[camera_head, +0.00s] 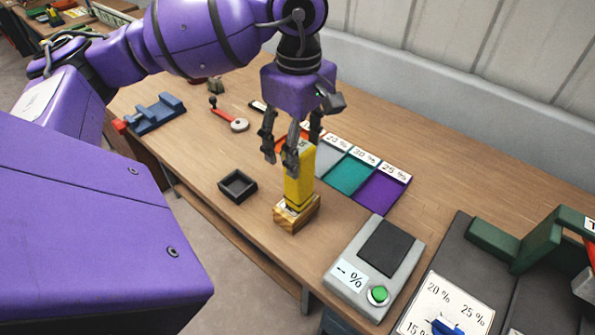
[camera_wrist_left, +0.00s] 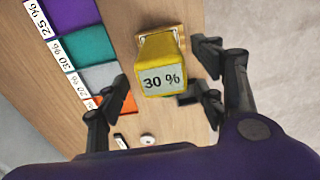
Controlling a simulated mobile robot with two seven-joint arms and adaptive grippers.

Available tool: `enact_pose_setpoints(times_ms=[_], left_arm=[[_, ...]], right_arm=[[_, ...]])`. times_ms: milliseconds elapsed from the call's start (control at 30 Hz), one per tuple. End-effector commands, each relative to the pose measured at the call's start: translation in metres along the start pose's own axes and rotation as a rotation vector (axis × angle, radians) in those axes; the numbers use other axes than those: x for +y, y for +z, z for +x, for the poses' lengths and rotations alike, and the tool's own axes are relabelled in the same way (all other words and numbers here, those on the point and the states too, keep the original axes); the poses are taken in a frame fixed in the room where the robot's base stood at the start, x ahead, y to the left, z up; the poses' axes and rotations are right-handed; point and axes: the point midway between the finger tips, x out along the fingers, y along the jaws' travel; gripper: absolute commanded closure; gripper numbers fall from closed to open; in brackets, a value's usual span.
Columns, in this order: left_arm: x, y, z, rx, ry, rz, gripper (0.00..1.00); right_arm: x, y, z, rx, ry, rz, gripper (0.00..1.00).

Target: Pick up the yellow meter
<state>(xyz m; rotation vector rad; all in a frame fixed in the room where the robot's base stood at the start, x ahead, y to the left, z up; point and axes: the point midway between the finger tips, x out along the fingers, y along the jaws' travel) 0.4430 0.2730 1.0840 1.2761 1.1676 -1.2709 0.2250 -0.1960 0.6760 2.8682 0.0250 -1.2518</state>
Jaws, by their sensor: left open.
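The yellow meter (camera_head: 299,178) stands upright in a small wooden block (camera_head: 296,213) on the table. In the left wrist view, the meter's end (camera_wrist_left: 162,79) faces the camera and carries a white label reading 30 %. My left gripper (camera_head: 291,150) points down over the meter's top in the head view, with its fingers around the upper end. It also shows in the left wrist view (camera_wrist_left: 165,110), where the fingers are spread wide to both sides of the meter. Contact with the meter cannot be made out. My right gripper is not in view.
Coloured pads, including teal (camera_head: 350,174) and purple (camera_head: 383,188), lie behind the meter. A black square tray (camera_head: 237,186) lies left of it. A grey device with a green button (camera_head: 378,294) stands to the right. A blue holder (camera_head: 156,113) is at the far left.

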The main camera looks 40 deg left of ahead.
Motion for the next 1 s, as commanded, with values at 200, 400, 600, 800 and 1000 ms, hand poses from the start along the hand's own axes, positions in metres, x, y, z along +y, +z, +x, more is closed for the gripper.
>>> enact_pose_setpoints(times_ms=[200, 400, 600, 800, 1000], left_arm=[[-0.003, 0.001, 0.025, -0.003, -0.003, 0.000, 0.38], [-0.003, 0.002, 0.055, -0.004, -0.001, -0.001, 0.38], [-0.003, 0.002, 0.066, -0.003, 0.000, 0.000, 0.38], [-0.003, 0.002, 0.066, -0.003, 0.000, 0.000, 0.45], [-0.003, 0.002, 0.066, -0.003, 0.000, 0.000, 0.72]], right_arm=[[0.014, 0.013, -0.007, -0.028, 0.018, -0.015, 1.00], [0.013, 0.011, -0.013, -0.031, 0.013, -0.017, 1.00], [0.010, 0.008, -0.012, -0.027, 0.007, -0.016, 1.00], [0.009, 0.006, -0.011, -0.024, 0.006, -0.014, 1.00], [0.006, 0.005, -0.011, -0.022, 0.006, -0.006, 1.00]])
